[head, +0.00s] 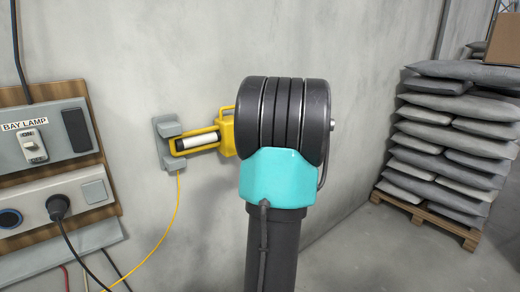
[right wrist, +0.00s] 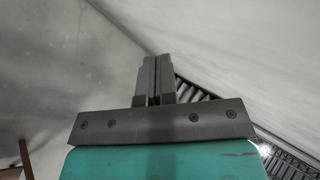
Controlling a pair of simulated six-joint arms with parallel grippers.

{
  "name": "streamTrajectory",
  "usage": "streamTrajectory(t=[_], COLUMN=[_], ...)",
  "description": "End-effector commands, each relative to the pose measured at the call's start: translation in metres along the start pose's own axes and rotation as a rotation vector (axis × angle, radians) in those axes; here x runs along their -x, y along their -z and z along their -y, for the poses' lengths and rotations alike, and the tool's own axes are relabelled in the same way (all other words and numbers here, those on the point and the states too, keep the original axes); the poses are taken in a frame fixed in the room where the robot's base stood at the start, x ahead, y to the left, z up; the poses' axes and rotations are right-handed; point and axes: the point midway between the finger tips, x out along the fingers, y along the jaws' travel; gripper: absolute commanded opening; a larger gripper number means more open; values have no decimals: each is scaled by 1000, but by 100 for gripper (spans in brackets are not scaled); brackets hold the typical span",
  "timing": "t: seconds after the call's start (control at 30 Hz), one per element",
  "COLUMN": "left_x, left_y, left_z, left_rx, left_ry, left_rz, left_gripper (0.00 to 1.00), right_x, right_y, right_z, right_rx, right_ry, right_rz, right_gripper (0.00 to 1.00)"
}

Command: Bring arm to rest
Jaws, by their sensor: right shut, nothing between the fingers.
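My right gripper (right wrist: 155,78) shows in the right wrist view with its two grey fingers closed together and nothing between them. Pale, blurred surfaces lie beyond the fingertips, and no object touches them. In the head view a dark and teal link of my arm stands upright in the middle, hiding part of the wall. No gripper fingers show in the head view. My left gripper is out of view.
A yellow lamp (head: 226,128) sits at a grey wall bracket (head: 165,130), its yellow cable hanging down. A BAY LAMP switch panel (head: 50,140) is at left. Grey sacks (head: 455,130) lie stacked on a pallet (head: 428,215) at right. Dark slatted structure (right wrist: 192,92) shows beyond the gripper.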

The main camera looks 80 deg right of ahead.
Motion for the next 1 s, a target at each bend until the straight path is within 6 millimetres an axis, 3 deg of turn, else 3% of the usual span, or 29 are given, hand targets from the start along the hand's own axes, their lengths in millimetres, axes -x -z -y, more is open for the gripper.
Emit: streamTrajectory(t=[0.53,0.67,0.77,0.87,1.0], left_x=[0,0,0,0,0], left_y=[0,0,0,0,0], left_z=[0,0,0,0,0], left_rx=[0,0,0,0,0], left_ry=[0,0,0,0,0], left_rz=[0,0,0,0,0], left_gripper=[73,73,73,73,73], right_x=[5,-2,-19,-47,-92], right_y=[1,-5,-21,-51,-109], right_z=[0,-3,-12,-27,-61], right_rx=[0,-38,-143,-328,-674], right_ry=[-1,-8,-29,-76,-199], right_rz=[1,19,65,136,233], right_gripper=[0,0,0,0,0])
